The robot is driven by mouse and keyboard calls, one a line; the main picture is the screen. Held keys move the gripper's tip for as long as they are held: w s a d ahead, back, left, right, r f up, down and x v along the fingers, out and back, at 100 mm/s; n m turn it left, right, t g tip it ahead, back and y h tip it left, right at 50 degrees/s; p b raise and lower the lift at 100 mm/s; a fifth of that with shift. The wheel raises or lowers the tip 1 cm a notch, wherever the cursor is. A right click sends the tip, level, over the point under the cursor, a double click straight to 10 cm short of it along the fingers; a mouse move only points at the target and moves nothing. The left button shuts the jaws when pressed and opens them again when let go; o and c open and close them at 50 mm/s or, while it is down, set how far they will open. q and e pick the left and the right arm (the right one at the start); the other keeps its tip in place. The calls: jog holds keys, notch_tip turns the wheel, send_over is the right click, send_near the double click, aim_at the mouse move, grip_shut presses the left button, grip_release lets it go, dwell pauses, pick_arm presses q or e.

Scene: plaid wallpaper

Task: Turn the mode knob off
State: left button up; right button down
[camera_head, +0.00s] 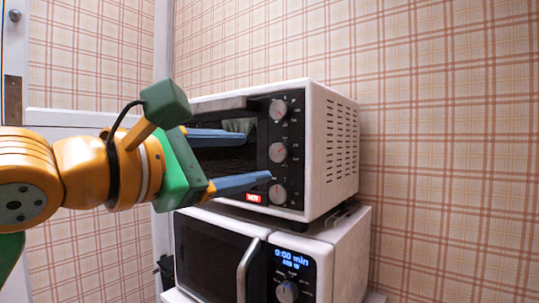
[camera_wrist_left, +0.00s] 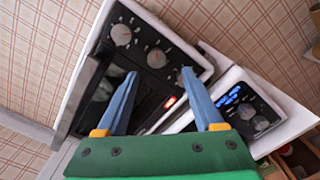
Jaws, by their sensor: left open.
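The white toaster oven (camera_head: 335,150) has a black panel with an upper knob (camera_head: 278,110), a middle knob (camera_head: 277,152) and a lower knob (camera_head: 277,193). Their labels are too small to read, so I cannot tell which is the mode knob. My left gripper (camera_head: 258,155) is open and empty in front of the panel, its blue fingers pointing at it. In the left wrist view, the middle knob (camera_wrist_left: 156,58) shows between the fingertips and the upper knob (camera_wrist_left: 121,35) lies left of them. The lower knob is mostly hidden behind the right finger.
The oven stands on a white microwave (camera_head: 343,262) with a lit display, a knob (camera_head: 287,291) and a protruding door handle (camera_head: 247,270). A red label (camera_head: 253,198) is on the oven's lower front.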

aim_at(275, 154)
pick_arm(q)
jog(key=p+x, duration=0.2)
jog(key=x, duration=0.1)
jog(key=p+x, duration=0.2)
jog(key=x, duration=0.2)
jog(key=shift+w+a+r, duration=0.2)
jog(key=shift+a, duration=0.05)
jog(key=shift+w+d+f, duration=0.1)
grip_shut()
